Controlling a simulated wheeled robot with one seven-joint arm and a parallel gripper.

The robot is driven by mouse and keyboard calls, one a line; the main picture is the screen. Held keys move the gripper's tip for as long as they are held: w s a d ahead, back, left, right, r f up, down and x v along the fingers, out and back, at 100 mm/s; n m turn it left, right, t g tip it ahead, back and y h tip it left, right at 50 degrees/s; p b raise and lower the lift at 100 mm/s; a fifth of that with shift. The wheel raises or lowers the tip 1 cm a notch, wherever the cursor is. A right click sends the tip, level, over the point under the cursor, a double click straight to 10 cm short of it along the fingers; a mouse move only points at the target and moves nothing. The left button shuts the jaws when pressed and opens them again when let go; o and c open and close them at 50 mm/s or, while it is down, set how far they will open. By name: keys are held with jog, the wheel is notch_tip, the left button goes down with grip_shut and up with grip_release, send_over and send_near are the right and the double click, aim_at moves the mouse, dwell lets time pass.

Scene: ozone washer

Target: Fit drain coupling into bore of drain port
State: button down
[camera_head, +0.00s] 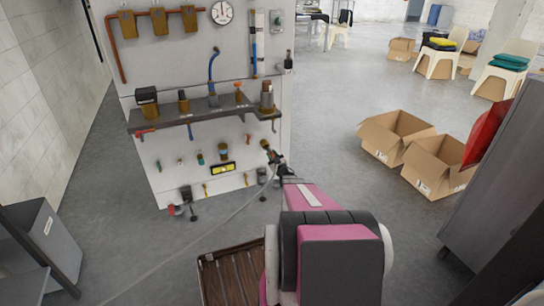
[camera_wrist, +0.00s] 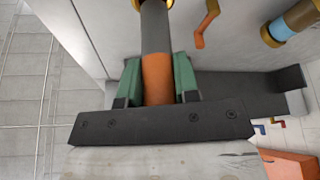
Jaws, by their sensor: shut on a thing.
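In the wrist view, my gripper (camera_wrist: 158,85) is shut with its green pads on either side of an orange and dark grey cylinder, which I take to be the drain coupling (camera_wrist: 157,72). A brass ring (camera_wrist: 153,4) shows at its far end, cut off by the top edge; I cannot tell if it belongs to the coupling or the drain port. In the head view, my gripper (camera_head: 277,160) is small, in front of the panel's lower right, with a brass-coloured piece (camera_head: 265,144) at its tip. The bore is not visible, and I cannot single out the drain port.
The white panel (camera_head: 170,70) carries pipes, a gauge (camera_head: 221,13) and several small fittings. A dark shelf (camera_head: 205,113) juts out above my gripper's level. A thin pale hose (camera_head: 190,245) trails down left. Open cardboard boxes (camera_head: 397,135) stand right; a grey cabinet (camera_head: 495,185) is nearer.

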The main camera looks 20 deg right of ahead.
aim_at(268, 148)
jog(key=shift+w+a, duration=0.1)
jog(key=shift+w, duration=2.7)
jog(key=c, duration=0.8)
grip_release()
jog(key=v, duration=1.1)
jog(key=shift+w+r, duration=0.1)
jog(key=shift+r, duration=0.05)
